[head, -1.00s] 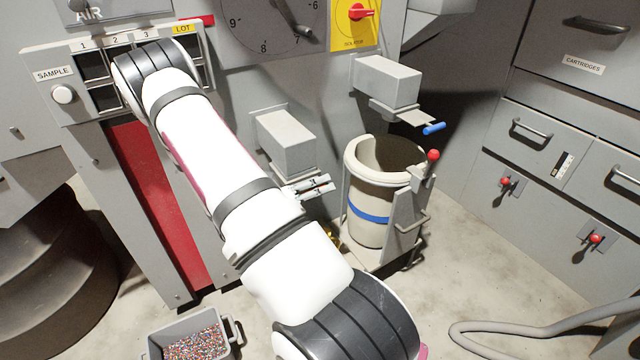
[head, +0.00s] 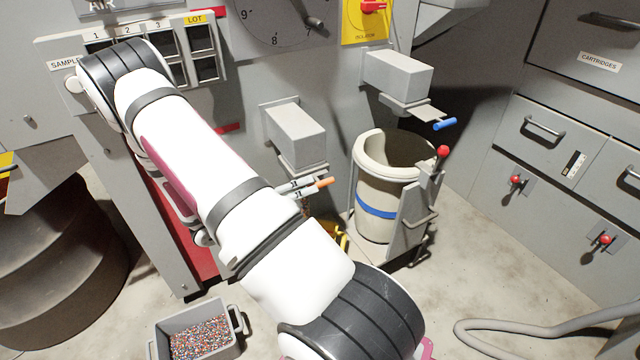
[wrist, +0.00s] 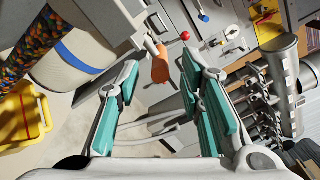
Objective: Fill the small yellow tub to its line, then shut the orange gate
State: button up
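My gripper (wrist: 160,78) is open and empty, its teal-padded fingers spread. The orange gate handle (wrist: 160,62) shows between the fingertips in the wrist view; I cannot tell if it is touched. In the head view the handle (head: 325,182) sticks out just right of my fingers (head: 300,188). The yellow tub (head: 338,234) is mostly hidden behind my arm in the head view. Part of it shows at the left edge of the wrist view (wrist: 20,115). A thick stream of multicoloured granules (wrist: 38,42) runs above the tub there.
A beige bin with a blue band (head: 376,208) stands right of the tub, below a blue-handled gate (head: 444,124). A grey tub of granules (head: 238,352) is on the floor at front left. A hose (head: 500,326) lies right.

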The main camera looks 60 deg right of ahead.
jog(key=shift+v, duration=2.35)
jog(key=shift+c, duration=0.4)
